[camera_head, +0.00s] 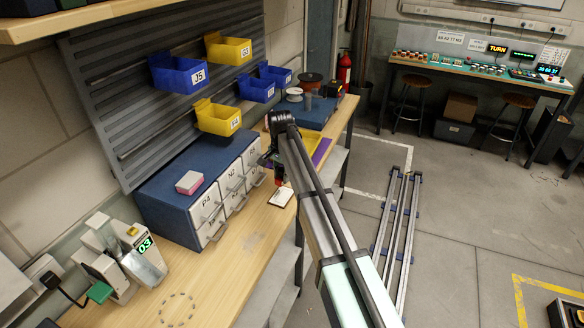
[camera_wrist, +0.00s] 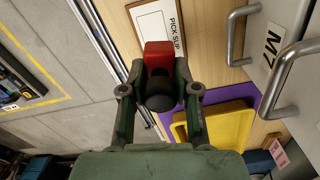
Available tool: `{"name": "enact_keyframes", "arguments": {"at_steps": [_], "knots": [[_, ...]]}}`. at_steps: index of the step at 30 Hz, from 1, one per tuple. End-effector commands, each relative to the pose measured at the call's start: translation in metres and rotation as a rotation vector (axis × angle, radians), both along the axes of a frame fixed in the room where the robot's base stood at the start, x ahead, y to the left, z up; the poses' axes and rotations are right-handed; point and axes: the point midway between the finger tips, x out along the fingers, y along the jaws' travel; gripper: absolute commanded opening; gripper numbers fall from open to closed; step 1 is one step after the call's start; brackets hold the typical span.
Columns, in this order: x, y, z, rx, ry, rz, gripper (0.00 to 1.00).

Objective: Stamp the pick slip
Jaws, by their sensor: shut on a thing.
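The pick slip (camera_head: 281,197) is a white sheet on a brown-edged board near the front edge of the wooden bench. In the wrist view its labelled board (camera_wrist: 151,22) lies just beyond my gripper (camera_wrist: 158,82). My gripper is shut on a stamp with a red block (camera_wrist: 158,54) and a dark round knob (camera_wrist: 160,96). The stamp covers part of the slip's near end in that view. In the head view my gripper (camera_head: 271,162) and the red of the stamp (camera_head: 279,180) are just behind the slip. The stamp's underside and any gap to the slip are hidden.
A blue cabinet with white labelled drawers (camera_head: 207,207) stands left of the slip; its handles (camera_wrist: 272,85) are close in the wrist view. A yellow tray (camera_wrist: 228,140) lies on a purple mat (camera_wrist: 250,99). Bench surface toward the front left (camera_head: 235,275) is mostly clear.

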Motion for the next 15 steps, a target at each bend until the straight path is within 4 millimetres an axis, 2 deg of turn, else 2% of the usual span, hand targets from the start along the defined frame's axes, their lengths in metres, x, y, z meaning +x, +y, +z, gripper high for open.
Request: {"name": "enact_keyframes", "arguments": {"at_steps": [15], "knots": [[0.0, -0.001, -0.043, 0.0, 0.0, -0.001, 0.08]]}}
